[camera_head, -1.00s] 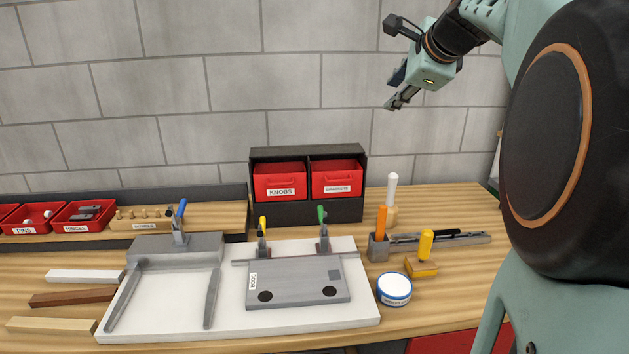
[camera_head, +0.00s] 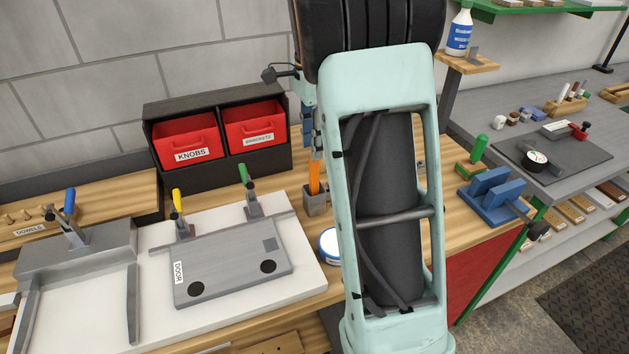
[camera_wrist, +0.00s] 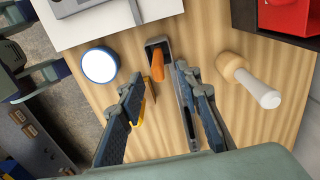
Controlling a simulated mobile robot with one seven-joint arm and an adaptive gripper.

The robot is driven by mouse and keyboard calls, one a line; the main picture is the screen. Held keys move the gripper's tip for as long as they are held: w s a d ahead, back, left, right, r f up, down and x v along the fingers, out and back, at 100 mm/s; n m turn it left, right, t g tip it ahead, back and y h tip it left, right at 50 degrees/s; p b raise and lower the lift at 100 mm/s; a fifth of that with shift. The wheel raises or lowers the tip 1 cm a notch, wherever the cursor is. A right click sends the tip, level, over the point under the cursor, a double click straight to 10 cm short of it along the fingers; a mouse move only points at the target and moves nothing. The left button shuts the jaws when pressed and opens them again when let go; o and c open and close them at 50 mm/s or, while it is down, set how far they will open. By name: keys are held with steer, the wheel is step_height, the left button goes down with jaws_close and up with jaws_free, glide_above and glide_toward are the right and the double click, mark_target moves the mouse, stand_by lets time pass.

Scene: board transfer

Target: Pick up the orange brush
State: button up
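The orange brush (camera_head: 314,174) stands handle up in a small grey holder (camera_head: 315,204) on the wooden bench, right of the white board. In the wrist view the orange handle (camera_wrist: 157,68) rises from the grey holder (camera_wrist: 160,45) toward the camera. My gripper (camera_wrist: 159,75) is open, with one finger on each side of the handle in the picture. I cannot tell how far above it the fingertips are. No finger visibly touches the handle. In the head view my own arm hides most of the gripper.
A white jar (camera_wrist: 99,65) lies left of the holder, and a white-handled tool (camera_wrist: 250,80) stands to the right. A yellow item (camera_wrist: 140,113) is partly hidden behind the left finger. Red bins (camera_head: 187,140) stand at the back. A blue vise (camera_head: 492,195) is farther right.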

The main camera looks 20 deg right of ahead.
mark_target(314, 184)
steer(key=shift+s+d+f, duration=0.1)
steer(key=shift+f, duration=1.65)
steer(key=shift+s+d+f, duration=0.1)
steer(key=shift+f, duration=1.65)
jaws_close()
